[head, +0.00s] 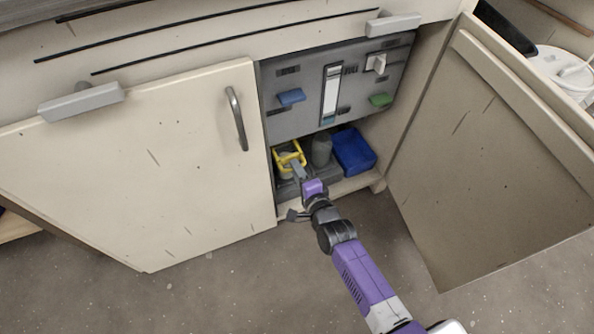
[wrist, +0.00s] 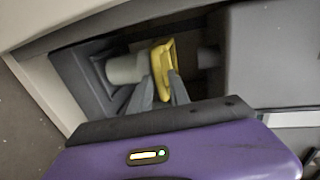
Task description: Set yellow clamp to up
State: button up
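The yellow clamp (head: 289,154) is a looped handle low in the open cabinet, at the left of the lower compartment. In the wrist view the yellow clamp (wrist: 163,62) stands beside a pale grey round part (wrist: 124,69). My gripper (head: 298,172) reaches into the compartment at the clamp. In the wrist view the two grey fingers of my gripper (wrist: 161,82) are apart, with the lower end of the clamp between their tips. Whether they press on it is unclear. My gripper hides part of the clamp and its base in the head view.
A grey bottle (head: 321,150) and a blue bin (head: 354,151) stand to the clamp's right. Above is a grey panel (head: 310,102) with a blue handle (head: 291,97) and a green handle (head: 380,100). The cabinet door (head: 490,150) stands open at right; a closed door (head: 140,165) is at left.

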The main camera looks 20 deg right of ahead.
grip_shut()
dwell(1.2)
